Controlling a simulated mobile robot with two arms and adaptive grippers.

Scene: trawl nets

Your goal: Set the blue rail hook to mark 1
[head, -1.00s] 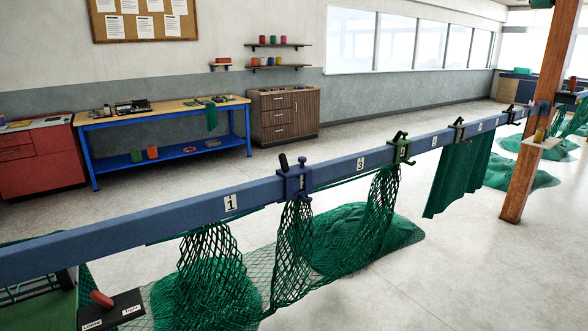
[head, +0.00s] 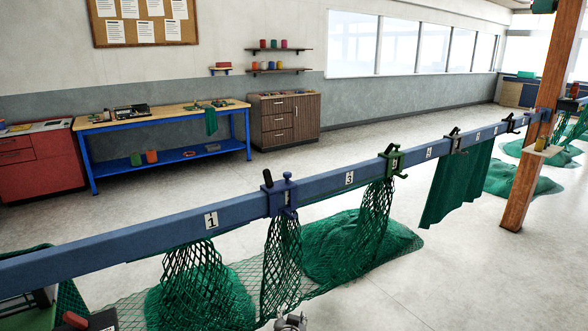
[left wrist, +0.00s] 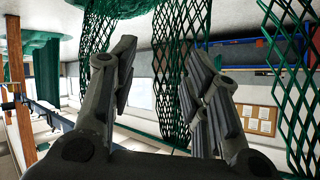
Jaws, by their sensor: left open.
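The blue rail hook (head: 282,197) sits on the long blue rail (head: 130,235), with a black handle on top and green net hanging under it. The white mark 1 plate (head: 211,220) is on the rail to the left of the hook, apart from it. The mark 3 plate (head: 349,178) is to its right. My left gripper (left wrist: 158,55) is open and empty in the left wrist view, with hanging green net (left wrist: 172,70) close by. A small grey gripper part shows at the bottom edge of the head view, below the hook. My right gripper is not in view.
A green hook (head: 392,162) and a dark hook (head: 455,140) sit farther right on the rail. A wooden post (head: 530,140) stands at the right. Net heaps (head: 345,245) lie on the floor. A red-handled item (head: 75,320) is at the lower left.

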